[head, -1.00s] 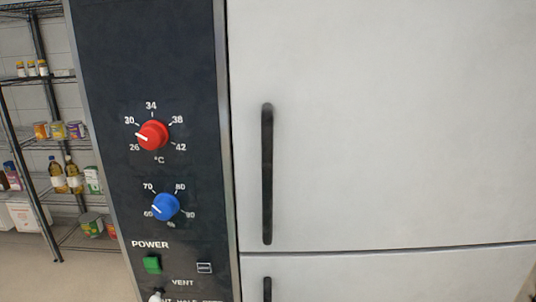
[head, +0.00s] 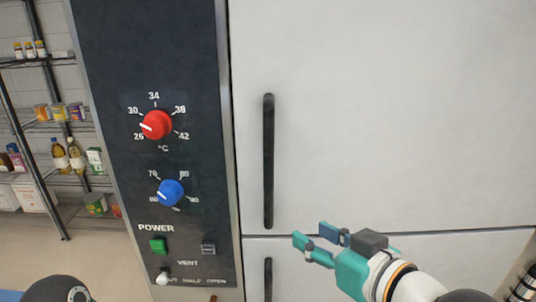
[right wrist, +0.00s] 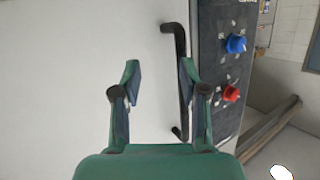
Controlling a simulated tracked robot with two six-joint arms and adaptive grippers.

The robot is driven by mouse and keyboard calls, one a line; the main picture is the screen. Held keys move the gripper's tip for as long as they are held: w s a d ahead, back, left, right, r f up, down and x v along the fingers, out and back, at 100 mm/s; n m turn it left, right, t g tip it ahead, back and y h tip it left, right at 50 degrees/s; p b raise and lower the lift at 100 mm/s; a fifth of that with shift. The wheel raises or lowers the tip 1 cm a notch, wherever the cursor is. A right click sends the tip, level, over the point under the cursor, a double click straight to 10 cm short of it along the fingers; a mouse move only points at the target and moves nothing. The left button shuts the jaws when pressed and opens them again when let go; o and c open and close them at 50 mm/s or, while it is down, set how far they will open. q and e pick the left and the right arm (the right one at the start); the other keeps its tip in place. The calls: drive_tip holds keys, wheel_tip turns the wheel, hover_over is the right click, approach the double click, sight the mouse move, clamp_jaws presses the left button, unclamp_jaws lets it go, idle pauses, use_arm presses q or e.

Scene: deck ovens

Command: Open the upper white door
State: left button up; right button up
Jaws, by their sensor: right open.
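The upper white door (head: 400,110) is closed and fills much of the head view. Its black vertical bar handle (head: 268,160) stands near the door's left edge. The handle also shows in the right wrist view (right wrist: 181,80), running along and partly behind the right-hand finger. My right gripper (head: 311,235) is open and empty, below and right of the handle's lower end in the head view. In the right wrist view its two green fingers (right wrist: 160,75) stand apart, with mostly white door between them. My left gripper is not in view.
A dark control panel (head: 150,60) with a red knob (head: 157,125) and a blue knob (head: 171,193) stands left of the door. A lower door with its own handle (head: 268,280) is beneath. Wire shelves (head: 45,125) with groceries stand at far left.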

sight(272, 148)
drive_tip(key=s+d+r+n+t+y, duration=0.2)
drive_tip(key=s+r, duration=0.5)
drive_tip(key=r, duration=0.5)
drive_tip(key=x, duration=0.5)
drive_tip(key=r+p+x, duration=0.1)
drive_tip(key=x, duration=1.1)
drive_tip(key=shift+a+r+p, duration=0.15)
drive_tip(key=shift+a+p, duration=0.1)
drive_tip(key=shift+p, duration=0.05)
drive_tip(key=shift+c, duration=0.3)
clamp_jaws()
